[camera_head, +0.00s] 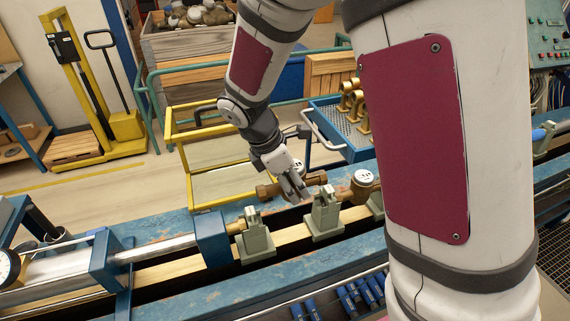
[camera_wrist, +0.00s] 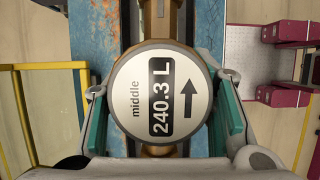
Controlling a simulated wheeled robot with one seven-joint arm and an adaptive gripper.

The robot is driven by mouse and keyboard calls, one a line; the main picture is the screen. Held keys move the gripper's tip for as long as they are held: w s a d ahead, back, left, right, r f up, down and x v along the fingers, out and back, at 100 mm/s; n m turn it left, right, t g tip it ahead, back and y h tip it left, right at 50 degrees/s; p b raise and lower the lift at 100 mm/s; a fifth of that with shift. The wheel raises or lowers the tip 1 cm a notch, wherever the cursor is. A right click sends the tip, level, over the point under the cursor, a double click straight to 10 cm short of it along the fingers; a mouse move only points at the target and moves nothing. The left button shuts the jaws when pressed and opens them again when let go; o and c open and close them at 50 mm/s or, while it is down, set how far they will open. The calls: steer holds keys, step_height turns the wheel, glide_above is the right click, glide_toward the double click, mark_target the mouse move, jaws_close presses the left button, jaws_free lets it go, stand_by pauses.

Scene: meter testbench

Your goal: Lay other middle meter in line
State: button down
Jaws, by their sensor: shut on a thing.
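My gripper (camera_head: 296,190) is shut on a brass meter (camera_wrist: 158,100), with its teal-lined fingers on both sides of the round head. The white dial faces the wrist camera and reads "middle" and "240.3 L", beside a black arrow. Another brass meter with a white dial (camera_head: 364,177) sits in the line to the right. Grey-green clamp stands (camera_head: 325,218) and (camera_head: 255,241) stand on the bench rail.
The blue bench (camera_head: 215,301) carries a steel cylinder (camera_head: 165,246) at left. A yellow-framed cart (camera_head: 190,150) and a blue tray cart with brass fittings (camera_head: 325,118) stand behind it. Maroon blocks (camera_wrist: 277,96) show at right in the wrist view. My arm hides much of the right side.

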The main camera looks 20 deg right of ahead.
steer(key=shift+w+f, duration=0.2)
steer(key=shift+f, duration=0.2)
step_height(320, 180, down, 4)
steer(key=shift+r+b, duration=0.2)
steer(key=shift+b, duration=1.05)
steer(key=shift+f+b, duration=0.3)
steer(key=shift+f, duration=0.35)
steer(key=shift+s, duration=0.1)
steer(key=shift+f, duration=0.5)
steer(key=shift+f+b, duration=0.5)
steer(key=shift+f, duration=0.7)
steer(key=shift+f, duration=0.3)
steer(key=c, duration=0.6)
jaws_free()
steer(key=shift+c, duration=0.2)
